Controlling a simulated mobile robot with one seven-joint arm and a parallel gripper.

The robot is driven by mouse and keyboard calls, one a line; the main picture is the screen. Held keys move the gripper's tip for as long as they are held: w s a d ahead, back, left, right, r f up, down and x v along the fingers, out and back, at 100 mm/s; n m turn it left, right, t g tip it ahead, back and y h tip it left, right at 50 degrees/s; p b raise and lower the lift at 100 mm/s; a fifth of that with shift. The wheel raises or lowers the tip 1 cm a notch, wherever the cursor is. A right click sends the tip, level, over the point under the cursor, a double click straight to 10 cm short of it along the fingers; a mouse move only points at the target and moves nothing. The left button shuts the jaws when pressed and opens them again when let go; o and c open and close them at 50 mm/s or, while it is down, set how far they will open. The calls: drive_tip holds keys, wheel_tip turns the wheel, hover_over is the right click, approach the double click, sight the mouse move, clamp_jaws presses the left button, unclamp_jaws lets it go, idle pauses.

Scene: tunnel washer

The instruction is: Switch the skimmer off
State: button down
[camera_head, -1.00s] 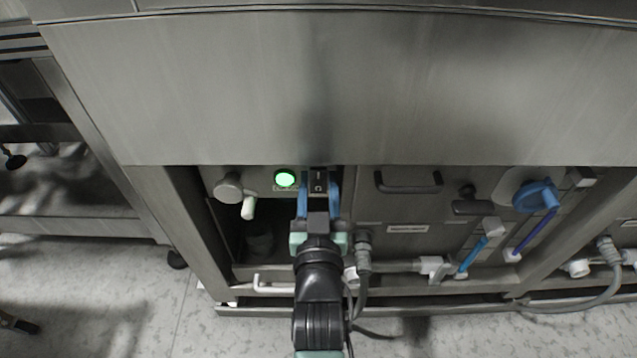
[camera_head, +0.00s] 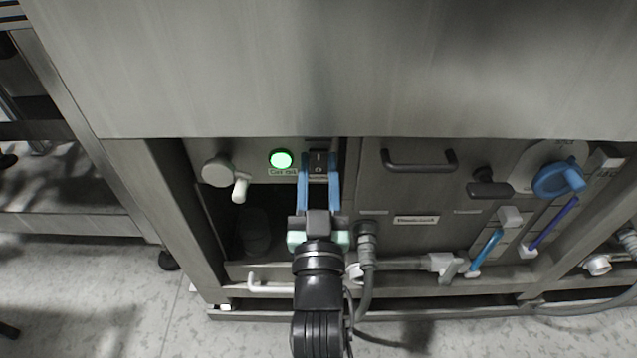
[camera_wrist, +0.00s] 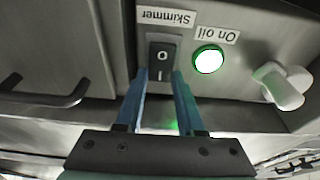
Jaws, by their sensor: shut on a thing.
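The skimmer switch (camera_head: 318,162) is a black rocker marked I and 0 on the grey panel under the steel hood. It also shows in the wrist view (camera_wrist: 161,58), upside down, beside a "Skimmer" label (camera_wrist: 166,17). My gripper (camera_head: 319,168) has its two blue fingers on either side of the switch, shut on it. The fingers (camera_wrist: 159,80) cover the switch's side edges in the wrist view. Which way the rocker is tilted I cannot tell.
A lit green lamp (camera_head: 281,159) labelled "On oil" sits left of the switch, with a white-handled valve (camera_head: 240,187) beyond it. To the right are a dark handle (camera_head: 419,160) and a blue knob (camera_head: 558,180). The steel hood (camera_head: 330,70) overhangs the panel. A grey hose (camera_head: 366,265) hangs beside my arm.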

drive_tip(key=shift+f+t+b, duration=0.5)
drive_tip(key=shift+t+b, duration=0.4)
drive_tip(key=shift+b, duration=2.05)
drive_tip(key=shift+r+b, duration=0.2)
drive_tip(key=shift+b, duration=0.45)
drive_tip(key=c, duration=0.5)
unclamp_jaws()
drive_tip(key=shift+s, duration=0.1)
drive_tip(key=p+v, duration=0.5)
drive_tip(key=v, duration=0.7)
drive_tip(key=shift+s+f, duration=0.3)
drive_tip(key=shift+f, duration=0.05)
